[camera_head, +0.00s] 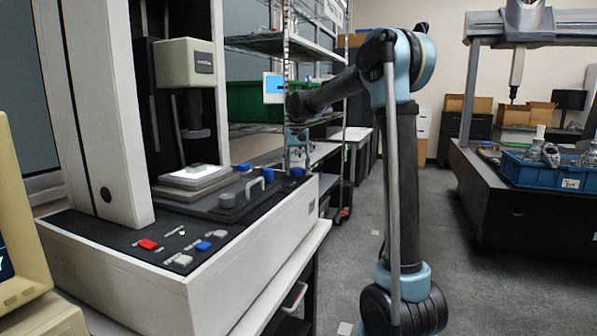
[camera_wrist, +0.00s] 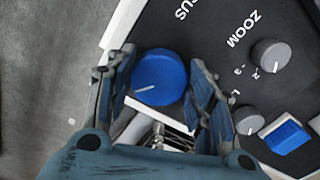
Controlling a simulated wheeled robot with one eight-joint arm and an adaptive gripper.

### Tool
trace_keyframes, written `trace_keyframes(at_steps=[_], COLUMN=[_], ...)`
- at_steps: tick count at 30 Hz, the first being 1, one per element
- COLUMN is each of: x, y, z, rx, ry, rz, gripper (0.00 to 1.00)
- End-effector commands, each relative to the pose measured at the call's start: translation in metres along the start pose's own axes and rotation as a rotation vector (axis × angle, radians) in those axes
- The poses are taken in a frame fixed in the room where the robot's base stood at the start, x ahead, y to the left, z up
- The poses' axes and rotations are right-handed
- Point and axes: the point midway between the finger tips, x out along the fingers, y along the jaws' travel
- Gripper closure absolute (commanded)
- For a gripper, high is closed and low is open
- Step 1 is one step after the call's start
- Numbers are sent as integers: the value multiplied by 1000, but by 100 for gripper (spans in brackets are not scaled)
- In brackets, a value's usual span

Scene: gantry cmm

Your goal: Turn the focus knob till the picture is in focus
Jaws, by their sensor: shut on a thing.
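The focus knob (camera_wrist: 160,70) is a round blue knob with a white pointer line, beside a partly cut-off label ending "US". My gripper (camera_wrist: 164,88) has one finger on each side of it and is shut on it. In the head view my gripper (camera_head: 298,157) reaches down onto the blue knob (camera_head: 297,173) at the far right end of the machine's panel. Only a corner of a dark screen (camera_head: 6,265) shows at the left edge, so I cannot tell whether its picture is sharp.
A grey zoom knob (camera_wrist: 270,54), another grey knob (camera_wrist: 248,120) and a blue block (camera_wrist: 286,137) are close by on the panel. The machine (camera_head: 225,262) has a curved handle (camera_head: 262,179) and buttons. Grey floor lies open to the right.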

Motion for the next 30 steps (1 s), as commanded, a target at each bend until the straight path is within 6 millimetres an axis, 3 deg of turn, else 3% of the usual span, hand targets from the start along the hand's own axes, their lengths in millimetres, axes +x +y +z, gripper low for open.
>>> trace_keyframes(at_steps=[9,10,12,23,30], x=[0,0,0,-1,-25], y=[0,0,0,0,0], z=[2,2,2,0,0], rx=[-1,-1,-1,0,0], ry=[-4,-4,-3,-1,-1], rz=[0,0,0,0,0], gripper=[75,44,31,31,31])
